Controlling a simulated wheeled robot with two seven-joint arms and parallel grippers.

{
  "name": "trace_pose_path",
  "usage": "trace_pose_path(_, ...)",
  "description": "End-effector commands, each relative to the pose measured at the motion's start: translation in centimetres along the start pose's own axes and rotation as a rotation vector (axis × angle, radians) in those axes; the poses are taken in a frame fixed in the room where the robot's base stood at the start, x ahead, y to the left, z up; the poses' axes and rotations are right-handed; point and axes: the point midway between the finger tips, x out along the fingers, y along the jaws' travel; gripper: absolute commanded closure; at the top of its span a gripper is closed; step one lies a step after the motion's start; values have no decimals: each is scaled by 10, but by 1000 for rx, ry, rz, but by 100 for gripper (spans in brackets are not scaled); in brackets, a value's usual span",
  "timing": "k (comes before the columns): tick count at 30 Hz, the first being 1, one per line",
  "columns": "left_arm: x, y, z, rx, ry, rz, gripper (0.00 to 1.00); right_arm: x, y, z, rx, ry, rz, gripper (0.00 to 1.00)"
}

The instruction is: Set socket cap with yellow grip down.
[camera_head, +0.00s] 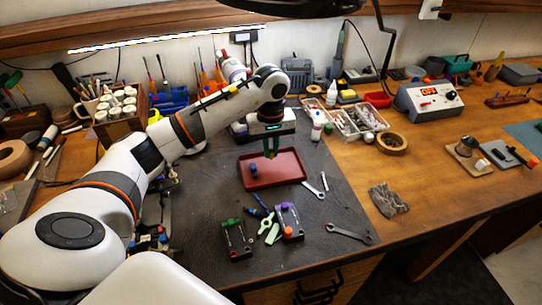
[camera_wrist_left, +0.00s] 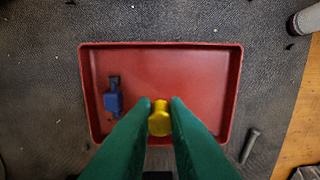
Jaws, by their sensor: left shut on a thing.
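The socket cap with yellow grip (camera_wrist_left: 159,122) is between the green fingers of my left gripper (camera_wrist_left: 160,108) in the left wrist view. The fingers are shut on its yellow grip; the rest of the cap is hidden. My left gripper also shows in the head view (camera_head: 271,152), pointing down over the red tray (camera_head: 275,181). In the left wrist view the red tray (camera_wrist_left: 200,47) lies below the held cap, which appears over its front part. I cannot tell whether the cap touches the tray. My right gripper is not in view.
A small blue piece (camera_wrist_left: 113,101) lies in the left part of the tray; the tray's middle and right are bare. Wrenches (camera_head: 348,233) lie on the dark mat. Two small stands (camera_head: 289,221) with coloured pieces are in front of the tray.

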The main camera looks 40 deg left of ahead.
Motion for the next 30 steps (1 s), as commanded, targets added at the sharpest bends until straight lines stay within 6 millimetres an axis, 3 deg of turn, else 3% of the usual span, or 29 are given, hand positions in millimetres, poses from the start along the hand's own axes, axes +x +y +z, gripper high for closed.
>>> trace_pose_path(9, 36, 0, -1, 1, 2, 0, 100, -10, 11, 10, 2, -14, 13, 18)
trace_pose_path(20, 42, 0, 0, 2, -1, -1, 100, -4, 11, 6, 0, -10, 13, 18)
trace_pose_path(21, 42, 0, 0, 2, -1, -1, 85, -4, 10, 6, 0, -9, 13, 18)
trace_pose_path(25, 41, 0, 0, 2, 0, -1, 65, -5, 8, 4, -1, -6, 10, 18)
trace_pose_path(30, 41, 0, 0, 3, 0, -1, 65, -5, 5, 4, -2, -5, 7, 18)
